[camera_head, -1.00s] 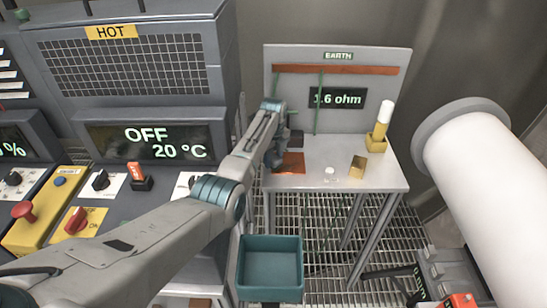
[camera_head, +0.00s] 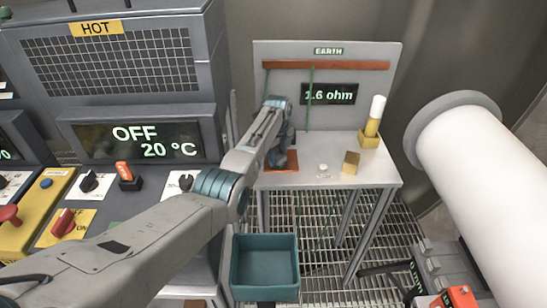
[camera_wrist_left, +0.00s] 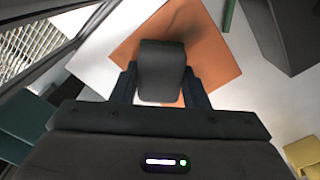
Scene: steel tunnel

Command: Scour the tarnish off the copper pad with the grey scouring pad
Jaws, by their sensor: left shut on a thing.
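The copper pad (camera_head: 291,160) is an orange-brown square on the grey bench, partly behind my left gripper in the head view. In the left wrist view the copper pad (camera_wrist_left: 212,62) shows a dark tarnish patch (camera_wrist_left: 187,22) near its far edge. My left gripper (camera_head: 278,160) is shut on the grey scouring pad (camera_wrist_left: 162,75), a dark block between its fingers (camera_wrist_left: 160,90). The scouring pad is over the copper pad; whether it touches is not clear. My right gripper is not in view.
The bench (camera_head: 335,174) also carries a small brass block (camera_head: 351,162), a white knob (camera_head: 323,167) and a white-topped yellow stick in a holder (camera_head: 369,139). The backboard display (camera_head: 328,93) reads 1.6 ohm. A teal bin (camera_head: 265,238) stands in front. A large white cylinder (camera_head: 465,150) is at right.

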